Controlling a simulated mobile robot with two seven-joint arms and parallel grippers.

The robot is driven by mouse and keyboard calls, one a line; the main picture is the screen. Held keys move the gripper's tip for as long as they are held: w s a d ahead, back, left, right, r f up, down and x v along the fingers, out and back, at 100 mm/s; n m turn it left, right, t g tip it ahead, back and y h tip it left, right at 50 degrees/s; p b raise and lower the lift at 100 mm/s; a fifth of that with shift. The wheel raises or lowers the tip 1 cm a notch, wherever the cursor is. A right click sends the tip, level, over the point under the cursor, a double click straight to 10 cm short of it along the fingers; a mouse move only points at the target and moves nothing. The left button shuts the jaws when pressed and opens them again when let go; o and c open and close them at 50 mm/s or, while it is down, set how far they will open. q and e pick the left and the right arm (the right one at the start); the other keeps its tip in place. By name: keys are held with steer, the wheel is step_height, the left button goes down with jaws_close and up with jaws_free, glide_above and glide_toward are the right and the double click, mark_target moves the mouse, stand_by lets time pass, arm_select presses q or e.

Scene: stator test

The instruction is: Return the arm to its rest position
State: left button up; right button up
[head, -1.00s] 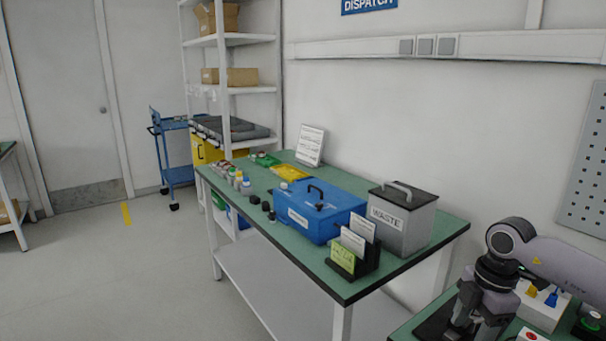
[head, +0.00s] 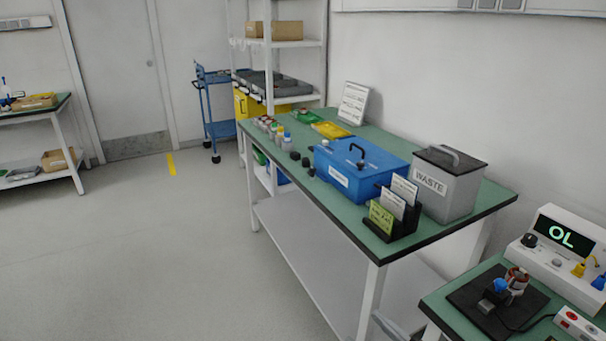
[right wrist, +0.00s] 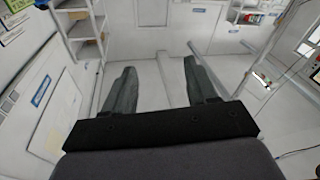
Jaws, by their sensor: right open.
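My right gripper (right wrist: 158,90) shows in the right wrist view with its two grey fingers spread wide apart and nothing between them. Beyond the fingers are white wall, floor and shelving, tilted in the picture. My left gripper is in neither view.
A green-topped bench (head: 345,218) carries a blue box (head: 350,170), a grey waste bin (head: 455,192) and a black card holder (head: 385,226). At lower right, a meter (head: 555,245) reading OL stands behind a black fixture (head: 490,305) holding a copper-wound part. Floor at left is clear.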

steer(key=s+d+f+m+g+h, duration=0.2)
steer(key=s+d+f+m+h, duration=0.2)
steer(key=s+f, duration=0.3)
steer(key=s+d+f+m+g+h, duration=0.2)
steer(key=s+d+f+m+h, duration=0.2)
steer(key=f, duration=0.6)
steer(key=s+h, duration=0.2)
steer(key=shift+s+d+g, duration=0.3)
steer(key=shift+s+d, duration=0.1)
steer(key=shift+c, duration=1.3)
